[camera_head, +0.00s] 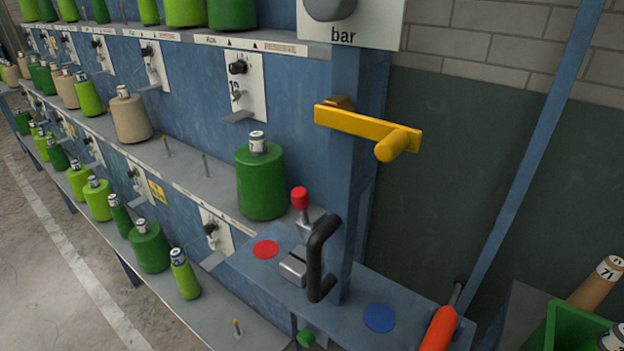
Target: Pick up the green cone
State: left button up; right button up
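Several green yarn cones stand on the blue rack, so I cannot tell which one the task means. The largest near one is a dark green cone (262,188), upright on the middle shelf at the right end, with a white top. On the lower shelf are another dark green cone (150,250) and a slim light green cone (185,277) beside it. More green cones, such as a light green one (97,203), run off to the left. The top row (231,14) is cut by the picture's upper edge. Neither of my grippers is in view.
A blue post (350,200) with a yellow lever (368,128) rises right of the near cone. A black handle (319,262) and red-knobbed lever (301,200) stand close by. Thin pegs (167,146) stick up from the shelf. A green bin (570,328) is at lower right.

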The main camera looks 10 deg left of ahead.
aim_at(263, 185)
jog(key=j+z, duration=0.2)
jog(key=z, duration=0.15)
jog(key=j+z, duration=0.2)
jog(key=z, duration=0.15)
jog(key=j+z, duration=0.25)
jog(key=z, duration=0.15)
jog(key=j+z, duration=0.2)
jog(key=j, duration=0.25)
jog(key=k+j+z, duration=0.2)
jog(key=j, duration=0.2)
jog(key=k+j, duration=0.1)
jog(key=j, duration=0.3)
jog(key=k+j, duration=0.1)
jog(key=j, duration=0.3)
jog(key=i+z, duration=0.05)
